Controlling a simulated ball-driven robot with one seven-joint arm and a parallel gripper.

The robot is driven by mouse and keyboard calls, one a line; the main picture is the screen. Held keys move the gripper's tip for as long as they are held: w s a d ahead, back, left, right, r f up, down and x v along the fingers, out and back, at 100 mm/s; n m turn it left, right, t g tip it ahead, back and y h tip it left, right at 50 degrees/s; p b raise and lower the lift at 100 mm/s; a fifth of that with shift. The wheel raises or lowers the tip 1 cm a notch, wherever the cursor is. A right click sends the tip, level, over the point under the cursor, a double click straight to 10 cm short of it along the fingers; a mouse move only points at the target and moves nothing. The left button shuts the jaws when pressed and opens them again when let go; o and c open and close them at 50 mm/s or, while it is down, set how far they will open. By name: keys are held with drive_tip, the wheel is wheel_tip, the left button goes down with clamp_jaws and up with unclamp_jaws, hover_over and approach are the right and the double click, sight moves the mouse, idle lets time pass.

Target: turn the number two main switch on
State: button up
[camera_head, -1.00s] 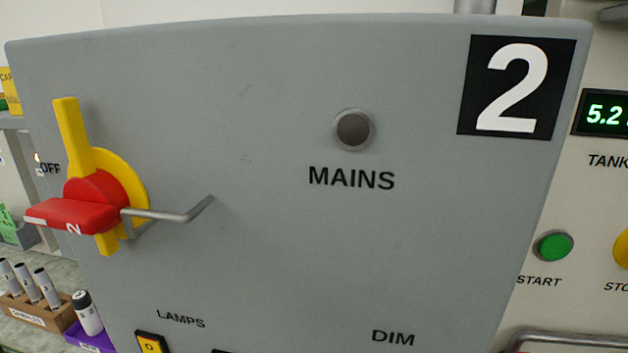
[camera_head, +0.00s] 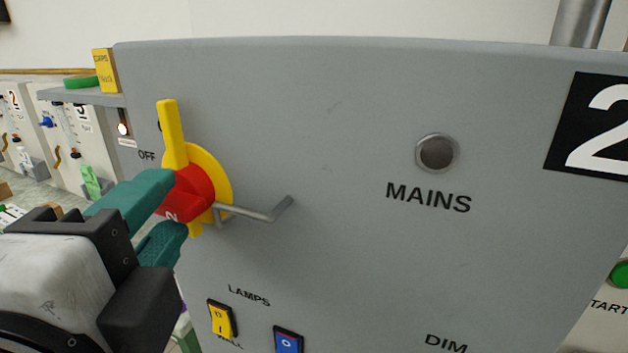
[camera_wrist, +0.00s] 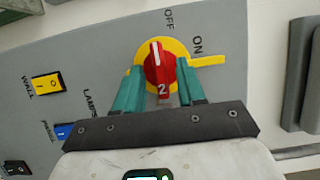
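The number two main switch is a red knob (camera_head: 193,190) on a yellow plate (camera_head: 218,180) at the left of the grey panel marked 2 and MAINS. In the wrist view the knob (camera_wrist: 160,78) has its white line towards OFF. My gripper (camera_head: 175,206) is at the knob, and its teal fingers hide part of the handle. In the wrist view the fingers of my gripper (camera_wrist: 160,69) stand open either side of the handle. Whether either finger touches it I cannot tell. The round MAINS lamp (camera_head: 437,153) is dark.
A bent metal rod (camera_head: 258,213) sticks out just right of the knob. A yellow bar (camera_head: 171,135) rises above it. Yellow (camera_head: 221,319) and blue (camera_head: 288,340) rocker switches sit below. A shelf (camera_head: 82,96) stands left of the panel.

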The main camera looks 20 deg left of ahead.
clamp_jaws()
